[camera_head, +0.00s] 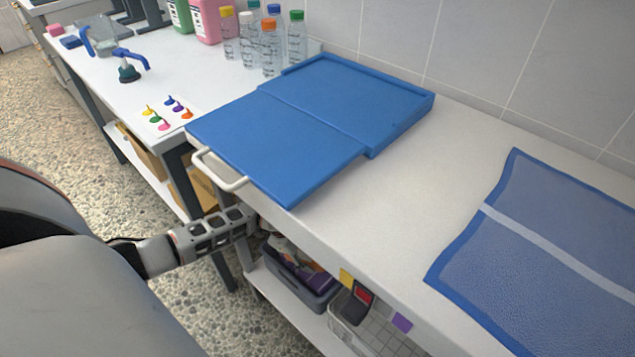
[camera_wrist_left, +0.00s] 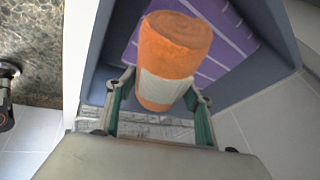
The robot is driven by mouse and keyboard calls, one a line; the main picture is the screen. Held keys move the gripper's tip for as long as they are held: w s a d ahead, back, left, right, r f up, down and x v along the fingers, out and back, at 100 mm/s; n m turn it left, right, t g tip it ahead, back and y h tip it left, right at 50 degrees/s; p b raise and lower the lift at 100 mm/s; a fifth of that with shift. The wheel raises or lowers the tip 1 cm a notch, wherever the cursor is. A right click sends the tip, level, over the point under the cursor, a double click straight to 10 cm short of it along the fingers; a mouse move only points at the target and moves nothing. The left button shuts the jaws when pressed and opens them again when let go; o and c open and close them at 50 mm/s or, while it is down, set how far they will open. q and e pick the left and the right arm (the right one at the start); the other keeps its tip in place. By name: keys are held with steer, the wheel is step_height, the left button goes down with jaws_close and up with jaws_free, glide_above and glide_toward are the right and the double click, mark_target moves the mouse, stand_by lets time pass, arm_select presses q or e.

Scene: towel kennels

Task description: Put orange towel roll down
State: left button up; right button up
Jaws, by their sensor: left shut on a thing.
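The orange towel roll (camera_wrist_left: 176,42) with a pale band around it fills the middle of the left wrist view. My left gripper (camera_wrist_left: 160,90) is shut on it, with a finger on each side of the banded part. Beyond the roll is a purple striped towel (camera_wrist_left: 232,38) inside a blue-grey walled container (camera_wrist_left: 262,78). I cannot tell whether the roll touches the towel. In the head view my left arm reaches from the left to the counter's front edge. The roll and fingertips do not show there. My right gripper is not in view.
A blue board with a raised rim (camera_head: 345,95) and a white handle (camera_head: 220,172) lies on the white counter (camera_head: 400,185). A blue mat (camera_head: 560,235) lies at right, with clear counter between. Bottles (camera_head: 270,45) stand behind. A grey bin (camera_head: 310,295) sits on the lower shelf.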

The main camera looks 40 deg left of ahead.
arm_select(q)
steer(key=shift+f, duration=0.9)
step_height(320, 180, down, 3)
steer(key=shift+s+r+b, duration=0.15)
steer(key=shift+r+b, duration=0.05)
steer(key=shift+b, duration=0.65)
steer(key=shift+f, duration=0.15)
steer(key=shift+w+r, duration=0.3)
steer(key=shift+f, duration=0.15)
steer(key=o, duration=1.2)
steer(key=shift+c, duration=0.2)
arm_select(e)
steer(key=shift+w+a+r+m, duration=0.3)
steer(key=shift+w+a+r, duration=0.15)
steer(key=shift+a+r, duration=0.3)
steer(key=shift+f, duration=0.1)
